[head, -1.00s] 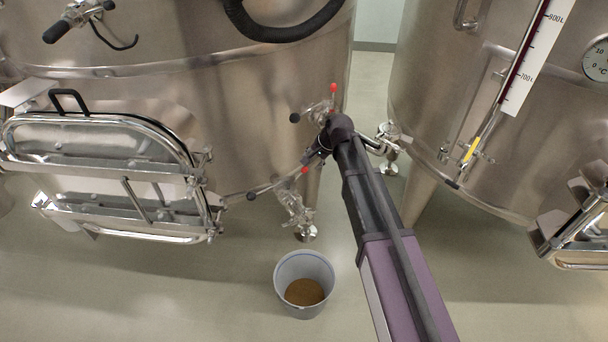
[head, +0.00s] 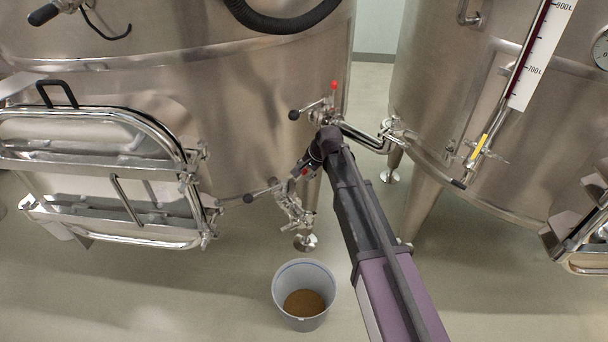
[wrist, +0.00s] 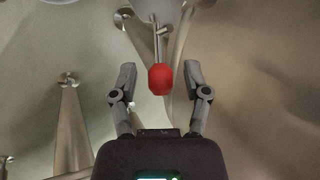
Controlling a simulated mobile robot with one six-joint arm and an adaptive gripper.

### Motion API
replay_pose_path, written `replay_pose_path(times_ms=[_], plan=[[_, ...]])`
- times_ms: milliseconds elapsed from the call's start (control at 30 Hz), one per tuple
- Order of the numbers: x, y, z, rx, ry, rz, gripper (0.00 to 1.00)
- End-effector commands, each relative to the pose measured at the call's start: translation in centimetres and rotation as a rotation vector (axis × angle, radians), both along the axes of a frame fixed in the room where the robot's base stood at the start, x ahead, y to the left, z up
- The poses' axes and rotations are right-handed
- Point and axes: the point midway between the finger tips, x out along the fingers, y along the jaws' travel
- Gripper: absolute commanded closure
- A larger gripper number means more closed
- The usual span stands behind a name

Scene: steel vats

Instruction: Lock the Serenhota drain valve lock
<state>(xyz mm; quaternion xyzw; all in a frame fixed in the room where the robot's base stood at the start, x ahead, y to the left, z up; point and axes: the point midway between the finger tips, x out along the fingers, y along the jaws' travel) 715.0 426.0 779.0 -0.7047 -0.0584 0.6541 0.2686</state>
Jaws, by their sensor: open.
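A drain valve (head: 290,208) sits low on the left steel vat in the head view, with a black-knobbed handle (head: 262,191) pointing left. A small red knob (head: 304,171) shows above it, close to the end of my arm. In the wrist view the red knob (wrist: 160,82) is on a thin metal stem, centred between the fingers. My gripper (wrist: 160,70) is open, with a gap on each side of the knob. In the head view my gripper (head: 300,168) is partly hidden by my wrist. I see no name label on the valve.
A second valve with a red knob (head: 333,85) and black knob (head: 294,115) sits higher on the left vat. A bucket (head: 280,290) with brown contents stands on the floor below. The right vat (head: 430,90) stands beyond my arm; a hatch (head: 100,215) is at left.

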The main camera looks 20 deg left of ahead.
Motion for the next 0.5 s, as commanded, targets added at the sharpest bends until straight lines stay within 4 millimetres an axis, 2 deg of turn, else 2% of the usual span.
replay_pose_path(times_ms=[300,367,500], plan=[[-0.06,0.11,-0.04,0.000,0.000,0.001,0.39],[-0.06,0.11,-0.04,0.000,0.000,0.001,0.54],[-0.06,0.10,-0.04,0.000,0.000,0.001,0.96]])
